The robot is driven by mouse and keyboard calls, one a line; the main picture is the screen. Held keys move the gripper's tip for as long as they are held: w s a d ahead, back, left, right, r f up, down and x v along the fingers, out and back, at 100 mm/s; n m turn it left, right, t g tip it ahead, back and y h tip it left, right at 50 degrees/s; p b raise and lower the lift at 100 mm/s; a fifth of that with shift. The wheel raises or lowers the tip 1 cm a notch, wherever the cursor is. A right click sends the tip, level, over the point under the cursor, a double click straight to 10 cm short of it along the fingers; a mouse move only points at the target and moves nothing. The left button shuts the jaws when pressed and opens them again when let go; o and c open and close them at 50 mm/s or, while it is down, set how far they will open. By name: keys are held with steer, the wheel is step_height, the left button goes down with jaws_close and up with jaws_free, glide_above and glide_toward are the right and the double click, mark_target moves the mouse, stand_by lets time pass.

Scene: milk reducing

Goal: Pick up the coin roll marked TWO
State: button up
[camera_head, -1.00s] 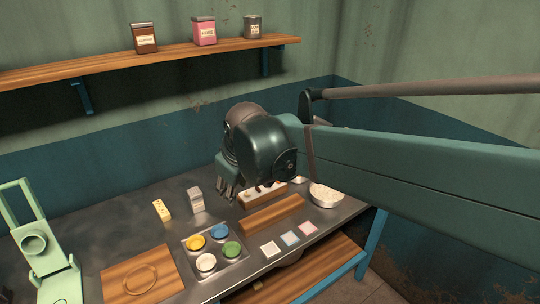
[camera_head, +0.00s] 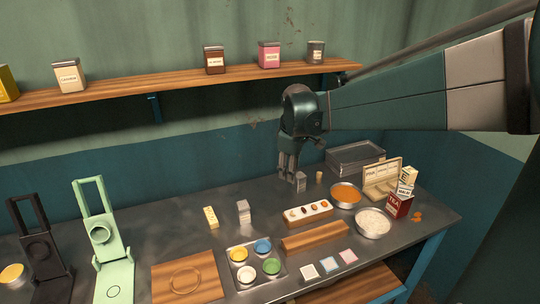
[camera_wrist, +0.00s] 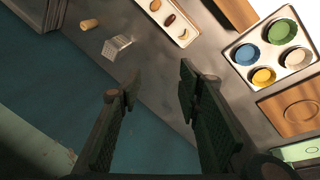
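I cannot make out a coin roll marked TWO; no such marking is readable. A small tan cylinder (camera_head: 319,177) stands near the back of the counter, and it also shows in the wrist view (camera_wrist: 90,24); I see no writing on it. My gripper (camera_head: 289,172) is above the back of the counter, just left of a small grey block-like object (camera_head: 300,182). That object shows pale and ridged in the wrist view (camera_wrist: 118,45). In the wrist view my gripper's fingers (camera_wrist: 158,74) are spread, with nothing between them.
A paint tray (camera_head: 256,262) is in front. A shelf (camera_head: 185,81) runs above.

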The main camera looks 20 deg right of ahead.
steer(key=w+d+f+n+g+p, duration=0.2)
steer(key=w+d+f+n+p, duration=0.25)
steer(key=w+d, duration=0.75)
steer(key=n+g+p, duration=0.2)
steer(key=n+p, duration=0.1)
steer(key=p, duration=0.2)
glide_above(319, 173)
steer(key=shift+a+f, duration=0.2)
steer(key=shift+f, duration=2.35)
steer(key=shift+a+f, duration=0.15)
steer(key=shift+f, duration=2.35)
steer(key=shift+d+f, duration=0.15)
steer(key=shift+f, duration=1.1)
steer(key=shift+w+d+f, duration=0.1)
steer(key=shift+d+f, duration=0.1)
steer(key=shift+f, duration=1.1)
steer(key=shift+d+f, duration=0.15)
steer(key=shift+f, duration=1.15)
